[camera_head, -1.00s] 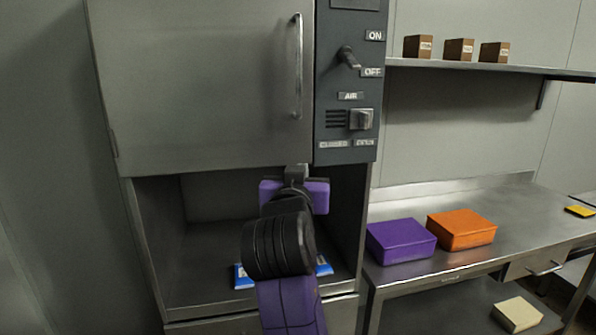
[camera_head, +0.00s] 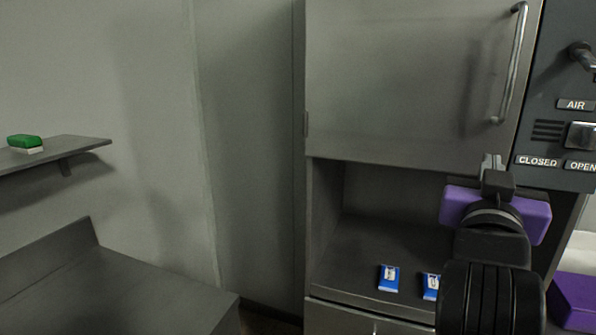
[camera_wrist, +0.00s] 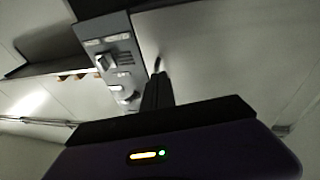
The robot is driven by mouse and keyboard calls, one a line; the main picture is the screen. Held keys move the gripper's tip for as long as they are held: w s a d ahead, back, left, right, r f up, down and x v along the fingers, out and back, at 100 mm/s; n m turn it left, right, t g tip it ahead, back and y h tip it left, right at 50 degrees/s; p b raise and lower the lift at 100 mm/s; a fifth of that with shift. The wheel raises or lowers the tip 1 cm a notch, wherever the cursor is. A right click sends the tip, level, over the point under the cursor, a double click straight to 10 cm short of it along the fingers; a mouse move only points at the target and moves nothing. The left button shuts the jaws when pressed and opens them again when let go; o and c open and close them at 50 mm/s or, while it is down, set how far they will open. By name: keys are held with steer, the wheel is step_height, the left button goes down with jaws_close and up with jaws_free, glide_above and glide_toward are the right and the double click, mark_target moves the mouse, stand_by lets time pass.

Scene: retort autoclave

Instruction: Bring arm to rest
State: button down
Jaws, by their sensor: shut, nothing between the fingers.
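My arm reaches up at the right of the head view, in front of the autoclave. My gripper (camera_head: 491,164) is seen from behind at the end of a purple wrist, just below the closed autoclave door (camera_head: 415,80). Its fingers are together and hold nothing. In the wrist view the dark fingers of my gripper (camera_wrist: 158,85) point toward the door and control panel (camera_wrist: 112,65). Whether they touch anything cannot be told.
Two blue-and-white packets (camera_head: 389,278) (camera_head: 431,287) lie in the open bay under the door. A purple box (camera_head: 574,300) is at the lower right edge. At left are a grey counter (camera_head: 110,295) and a shelf (camera_head: 75,150) with a green item (camera_head: 24,141).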

steer(key=s+a+f+n+t+y, duration=0.2)
steer(key=s+a+f+n+y, duration=0.35)
steer(key=f, duration=0.35)
steer(key=s+a+f+n+t+y, duration=0.35)
steer(key=a+f+y, duration=0.2)
steer(key=f, duration=0.35)
steer(key=s+f+g, duration=0.2)
steer(key=s+f, duration=0.4)
steer(key=s, duration=0.4)
steer(key=s+f+m+g, duration=0.1)
steer(key=s+f+g, duration=0.2)
steer(key=s+f, duration=0.3)
steer(key=s+d+f+m+g, duration=0.1)
steer(key=s+f, duration=0.6)
steer(key=s, duration=0.8)
steer(key=shift+s+g, duration=0.2)
steer(key=shift+g, duration=0.65)
